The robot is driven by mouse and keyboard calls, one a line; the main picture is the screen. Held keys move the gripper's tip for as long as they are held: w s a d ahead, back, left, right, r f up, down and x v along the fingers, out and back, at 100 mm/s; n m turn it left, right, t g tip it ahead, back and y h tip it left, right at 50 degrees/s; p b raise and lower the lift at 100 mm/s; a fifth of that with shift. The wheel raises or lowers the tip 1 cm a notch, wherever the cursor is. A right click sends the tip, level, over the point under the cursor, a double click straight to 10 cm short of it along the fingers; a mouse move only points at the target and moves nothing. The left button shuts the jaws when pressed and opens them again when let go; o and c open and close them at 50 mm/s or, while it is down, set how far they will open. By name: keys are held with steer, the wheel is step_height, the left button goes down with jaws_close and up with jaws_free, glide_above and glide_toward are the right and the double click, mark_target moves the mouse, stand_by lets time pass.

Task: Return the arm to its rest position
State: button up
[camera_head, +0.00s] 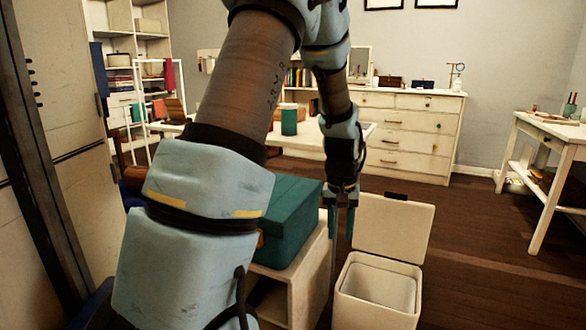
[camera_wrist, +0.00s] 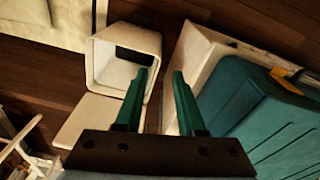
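My arm reaches forward across the middle of the head view, bent, with the wrist hanging down. My gripper (camera_head: 341,226) points down, between the teal case and the bin's raised lid in that picture. In the wrist view its two green fingers (camera_wrist: 159,76) are spread apart with nothing between them. The gripper is open and empty.
A teal case (camera_head: 292,226) sits on a white cabinet (camera_head: 300,290), close left of my gripper. A white bin (camera_head: 376,311) with its lid (camera_head: 392,228) raised stands just right. A dresser (camera_head: 408,135) and a side table (camera_head: 540,130) stand farther back. Wooden floor (camera_head: 480,270) at right is open.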

steer(key=s+a+r+n, duration=0.1)
steer(key=s+a+r, duration=0.2)
steer(key=s+a, duration=0.45)
steer(key=s+a+r, duration=0.2)
steer(key=s+a, duration=0.2)
steer(key=a, duration=0.7)
step_height(320, 180, up, 23)
steer(key=p, duration=2.3)
steer(key=shift+d+t, duration=0.15)
steer(key=shift+t, duration=0.25)
steer(key=shift+s+f, duration=0.1)
steer(key=shift+c, duration=0.2)
